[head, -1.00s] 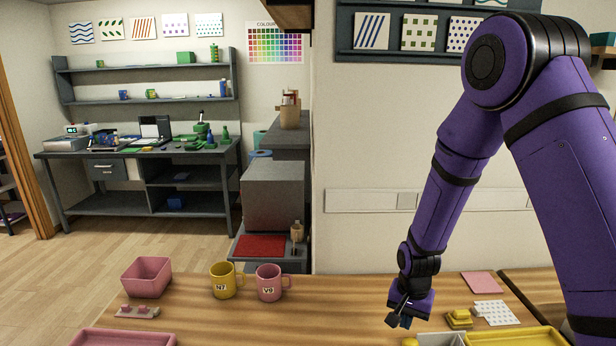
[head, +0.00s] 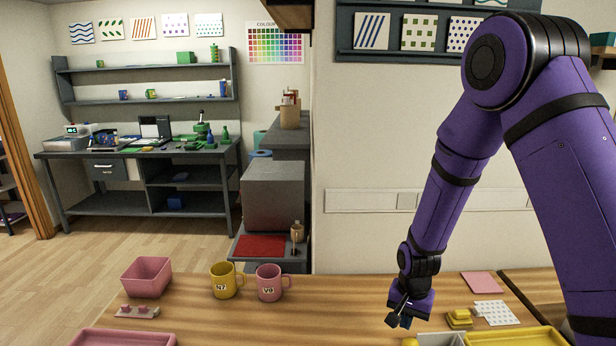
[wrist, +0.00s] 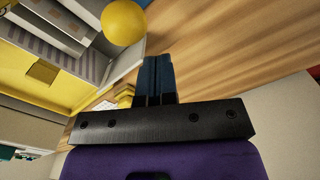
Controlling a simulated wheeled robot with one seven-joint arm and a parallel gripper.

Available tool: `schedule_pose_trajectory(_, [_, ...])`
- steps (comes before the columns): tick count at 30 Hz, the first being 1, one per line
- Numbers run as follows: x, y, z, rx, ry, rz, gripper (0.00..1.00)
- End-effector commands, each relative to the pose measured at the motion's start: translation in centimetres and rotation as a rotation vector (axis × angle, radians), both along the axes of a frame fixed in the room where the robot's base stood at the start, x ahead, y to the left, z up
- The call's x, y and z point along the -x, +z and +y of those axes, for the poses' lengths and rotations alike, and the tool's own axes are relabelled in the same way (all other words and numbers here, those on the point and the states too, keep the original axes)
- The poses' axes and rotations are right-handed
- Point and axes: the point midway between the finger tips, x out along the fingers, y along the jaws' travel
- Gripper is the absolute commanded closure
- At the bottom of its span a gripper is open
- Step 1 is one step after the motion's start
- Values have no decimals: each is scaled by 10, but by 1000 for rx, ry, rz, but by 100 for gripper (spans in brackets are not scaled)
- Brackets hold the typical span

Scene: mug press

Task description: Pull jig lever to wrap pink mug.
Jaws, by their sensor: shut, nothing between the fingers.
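My gripper (head: 405,320) hangs low over the table, well to the right of the mug. In the wrist view its blue fingers (wrist: 157,62) are closed together and empty. A yellow ball (wrist: 123,22), which looks like the lever's knob, is just up and left of the fingertips, apart from them in the picture. A grey-white fixture (head: 440,340), likely the jig, shows only partly at the head view's bottom edge. The lever's shaft is not clearly visible.
A yellow mug (head: 223,281) stands left of the pink one. A pink bin (head: 147,277) is further left. A yellow tray (head: 520,338), yellow blocks (head: 459,318) and a dotted sheet (head: 496,313) lie right of my gripper. Bare table lies between mugs and gripper.

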Motion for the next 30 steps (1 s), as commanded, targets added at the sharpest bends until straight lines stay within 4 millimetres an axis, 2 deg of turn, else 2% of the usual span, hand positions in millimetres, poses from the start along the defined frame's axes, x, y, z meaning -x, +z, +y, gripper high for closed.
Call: schedule_pose_trajectory(30, [0,-28,0,0,0,0,100])
